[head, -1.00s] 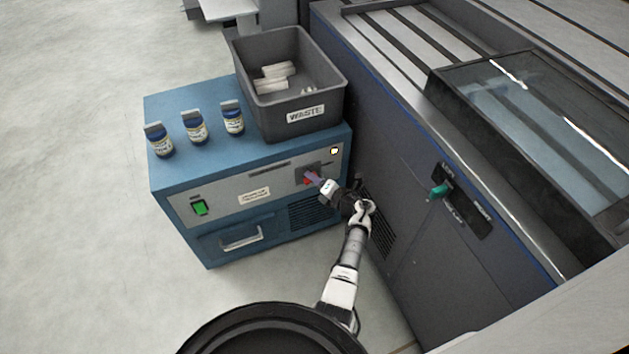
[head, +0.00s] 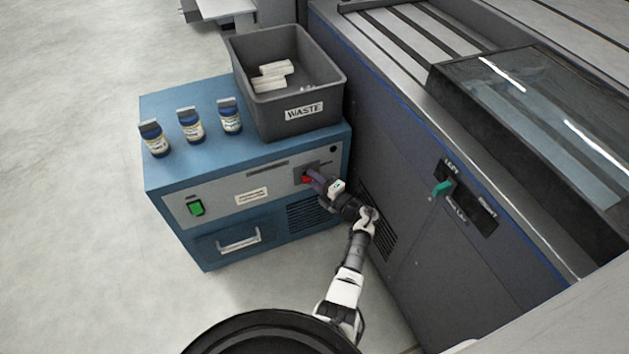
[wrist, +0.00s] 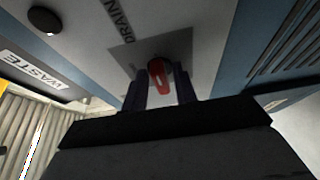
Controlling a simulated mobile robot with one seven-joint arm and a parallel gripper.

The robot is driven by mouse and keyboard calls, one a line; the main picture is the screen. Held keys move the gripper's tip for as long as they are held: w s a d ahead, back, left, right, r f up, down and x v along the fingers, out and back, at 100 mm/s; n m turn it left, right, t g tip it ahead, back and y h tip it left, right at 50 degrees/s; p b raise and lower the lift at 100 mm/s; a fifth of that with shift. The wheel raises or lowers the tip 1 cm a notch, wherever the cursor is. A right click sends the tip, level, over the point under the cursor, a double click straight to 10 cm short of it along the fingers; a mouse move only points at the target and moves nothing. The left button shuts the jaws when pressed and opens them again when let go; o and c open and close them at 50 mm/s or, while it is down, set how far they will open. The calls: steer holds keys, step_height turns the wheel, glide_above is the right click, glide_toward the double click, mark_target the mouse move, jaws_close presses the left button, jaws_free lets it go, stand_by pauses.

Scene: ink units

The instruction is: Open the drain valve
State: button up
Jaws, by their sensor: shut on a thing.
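The drain valve's red handle (head: 308,180) sits on a dark plate on the front panel of the blue unit. In the wrist view the red handle (wrist: 158,76) stands between my two dark fingers, under the word DRAIN. My gripper (head: 317,182) is at the panel, shut on the red handle. It also shows in the wrist view (wrist: 160,92). The fingers and wrist hide part of the handle in the head view.
A grey WASTE bin (head: 290,112) and several small bottles, one here (head: 191,125), stand on the blue unit (head: 215,160). A green switch (head: 196,208) is on its panel. The large grey machine (head: 400,170), with a teal lever (head: 441,188), stands close to my arm's right.

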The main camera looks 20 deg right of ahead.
steer(key=o, duration=0.7)
steer(key=shift+a, duration=0.1)
steer(key=v, duration=1.4)
steer(key=shift+w, duration=0.1)
